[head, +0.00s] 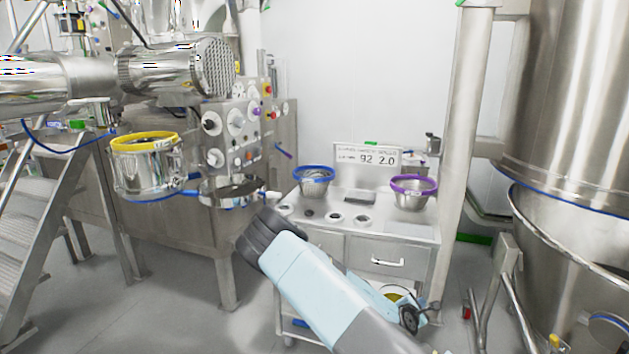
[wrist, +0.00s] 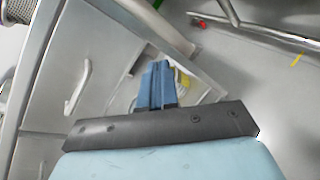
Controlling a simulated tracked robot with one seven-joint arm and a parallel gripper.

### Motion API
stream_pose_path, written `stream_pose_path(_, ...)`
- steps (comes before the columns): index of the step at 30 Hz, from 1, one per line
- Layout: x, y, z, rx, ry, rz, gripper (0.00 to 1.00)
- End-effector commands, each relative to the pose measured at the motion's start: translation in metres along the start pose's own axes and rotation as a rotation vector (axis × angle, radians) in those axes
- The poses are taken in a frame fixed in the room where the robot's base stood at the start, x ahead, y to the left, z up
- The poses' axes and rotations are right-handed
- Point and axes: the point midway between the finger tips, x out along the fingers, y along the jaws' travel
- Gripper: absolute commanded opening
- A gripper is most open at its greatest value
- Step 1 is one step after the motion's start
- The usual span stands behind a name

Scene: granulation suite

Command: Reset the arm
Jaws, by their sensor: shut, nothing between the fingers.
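My gripper (wrist: 157,70) shows in the wrist view with its two blue fingers pressed together and nothing between them. It points past the front of a steel cabinet towards the grey floor. In the head view, my light blue arm reaches up from the bottom edge, with its dark joint in front of the left part of the cabinet (head: 388,245). The gripper's fingertips cannot be made out clearly in the head view.
A blue-rimmed bowl (head: 314,174) and a purple-rimmed bowl (head: 414,203) stand on the cabinet top. A yellow-rimmed steel vessel (head: 146,170) is at left. A large steel tank (head: 575,90) and a post (head: 464,130) stand at right. Floor shows at lower left.

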Motion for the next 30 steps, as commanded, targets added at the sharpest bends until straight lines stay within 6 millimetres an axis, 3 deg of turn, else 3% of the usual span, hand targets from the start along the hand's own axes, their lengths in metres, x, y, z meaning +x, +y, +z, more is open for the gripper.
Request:
stream_pose_path(14,-0.041,0.021,0.008,0.540,0.166,-0.311,0.00)
stream_pose_path(30,-0.114,0.079,0.046,1.039,0.341,-0.601,0.00)
